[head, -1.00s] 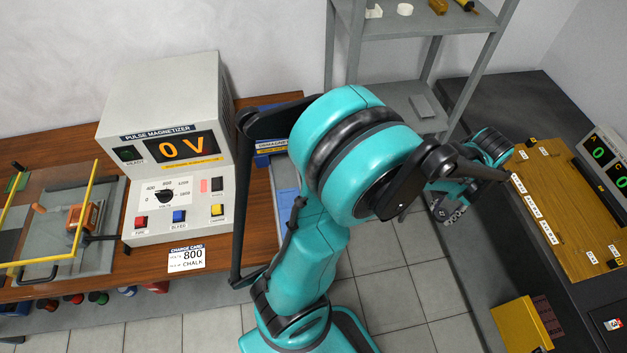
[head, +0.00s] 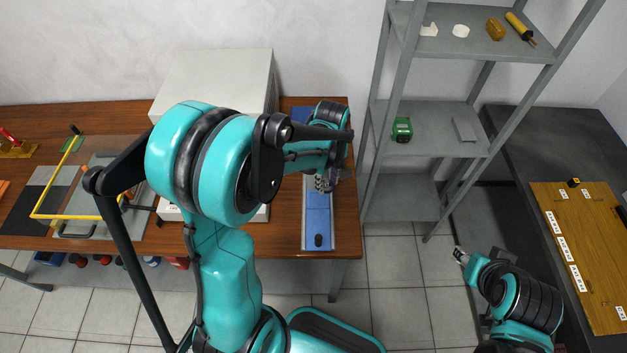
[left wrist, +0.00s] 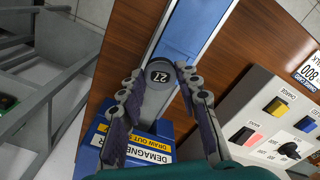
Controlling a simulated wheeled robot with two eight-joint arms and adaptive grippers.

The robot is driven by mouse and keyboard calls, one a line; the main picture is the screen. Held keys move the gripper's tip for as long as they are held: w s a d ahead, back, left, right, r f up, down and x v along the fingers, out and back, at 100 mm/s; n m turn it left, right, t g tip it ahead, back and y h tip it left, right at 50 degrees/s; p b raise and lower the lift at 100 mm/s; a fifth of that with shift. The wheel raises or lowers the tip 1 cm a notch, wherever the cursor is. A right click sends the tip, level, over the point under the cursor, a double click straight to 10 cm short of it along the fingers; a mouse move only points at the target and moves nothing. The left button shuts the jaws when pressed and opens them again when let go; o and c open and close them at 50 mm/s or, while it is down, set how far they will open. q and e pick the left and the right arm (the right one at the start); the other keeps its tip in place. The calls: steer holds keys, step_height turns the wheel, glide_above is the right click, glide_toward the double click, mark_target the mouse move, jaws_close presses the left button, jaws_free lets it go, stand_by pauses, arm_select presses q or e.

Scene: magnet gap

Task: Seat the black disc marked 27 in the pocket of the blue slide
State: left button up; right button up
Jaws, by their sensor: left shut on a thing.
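In the head view my left gripper (head: 326,183) is over the blue slide (head: 318,212), and the disc cannot be made out. The slide also shows in the left wrist view (left wrist: 192,28) as a blue strip beyond the disc. I cannot tell whether the disc touches the slide. The pocket is not clearly seen. My right gripper (head: 461,256) is off to the right, too small to read.
The blue demagnetizer box (left wrist: 140,140) stands close to the left fingers. The magnetizer (head: 215,75) stands left of the slide, partly behind my arm. A dark knob (head: 318,240) is at the slide's near end. A grey shelf rack (head: 430,150) stands right of the table.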

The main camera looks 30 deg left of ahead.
mark_target(318, 200)
arm_select(q)
steer(key=n, duration=0.2)
steer(key=a+n, duration=0.1)
steer(key=n, duration=0.3)
steer(key=shift+s+a+f+p, duration=0.15)
steer(key=shift+f+p, duration=0.15)
steer(key=n, duration=0.5)
steer(key=shift+a+f, duration=0.3)
steer(key=shift+a, duration=0.05)
steer(key=n, duration=0.3)
steer(key=shift+s+a+f+n+p, duration=0.15)
steer(key=shift+a+f+n+p, duration=0.1)
steer(key=shift+n+p, duration=0.05)
steer(key=shift+f+b, duration=2.55)
steer(key=shift+f, duration=0.25)
steer(key=shift+f, duration=0.15)
steer(key=o, duration=1.2)
steer(key=shift+c, duration=0.2)
steer(key=shift+c, duration=0.3)
steer(key=c, duration=0.4)
